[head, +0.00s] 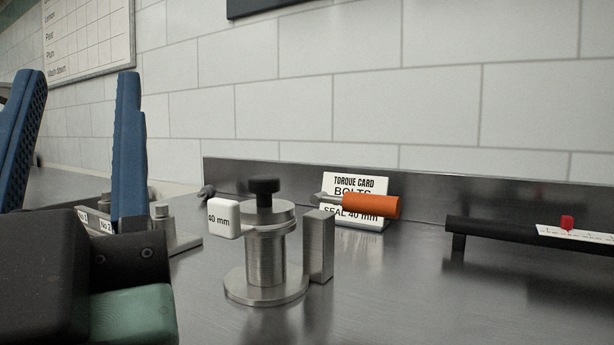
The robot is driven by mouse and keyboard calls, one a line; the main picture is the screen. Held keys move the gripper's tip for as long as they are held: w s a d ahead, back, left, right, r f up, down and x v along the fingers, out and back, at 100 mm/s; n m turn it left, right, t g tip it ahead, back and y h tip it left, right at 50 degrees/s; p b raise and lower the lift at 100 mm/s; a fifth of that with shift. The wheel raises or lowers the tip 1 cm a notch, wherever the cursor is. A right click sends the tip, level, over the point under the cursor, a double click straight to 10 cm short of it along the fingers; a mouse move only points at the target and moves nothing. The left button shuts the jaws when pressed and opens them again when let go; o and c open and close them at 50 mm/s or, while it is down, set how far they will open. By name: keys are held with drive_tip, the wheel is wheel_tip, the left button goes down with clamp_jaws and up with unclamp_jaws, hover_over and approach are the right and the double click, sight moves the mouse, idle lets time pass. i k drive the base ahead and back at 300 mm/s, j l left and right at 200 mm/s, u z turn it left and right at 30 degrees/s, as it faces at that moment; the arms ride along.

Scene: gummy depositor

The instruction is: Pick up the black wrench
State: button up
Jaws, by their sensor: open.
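The black wrench (500,231) is a long dark bar lying level at the right of the head view, raised a little above the steel counter on a short dark support at its left end. It carries a white scale strip (575,234) and a small red marker, and its right end runs out of the picture. My gripper (78,100) is at the left edge, close to the camera, with two blue fingers standing apart and nothing visible between them. It is far to the left of the wrench.
A steel fixture (263,262) with a black knob and a "40 mm" tag stands mid-counter, beside an upright steel block (319,245). An orange-handled tool (371,206) lies before the torque card (355,184). A numbered steel holder (185,242) is partly hidden behind my gripper. The front-right counter is clear.

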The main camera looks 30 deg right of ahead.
sight(597, 244)
drive_tip(key=k+j+z, duration=0.2)
drive_tip(key=z, duration=0.25)
drive_tip(key=k+j+z, duration=0.15)
drive_tip(key=k+z, duration=0.15)
drive_tip(key=z, duration=0.15)
drive_tip(key=k+z, duration=0.3)
drive_tip(key=z, duration=0.15)
drive_tip(key=i+l, duration=0.35)
drive_tip(key=k+l+z, duration=0.05)
drive_tip(key=l, duration=0.05)
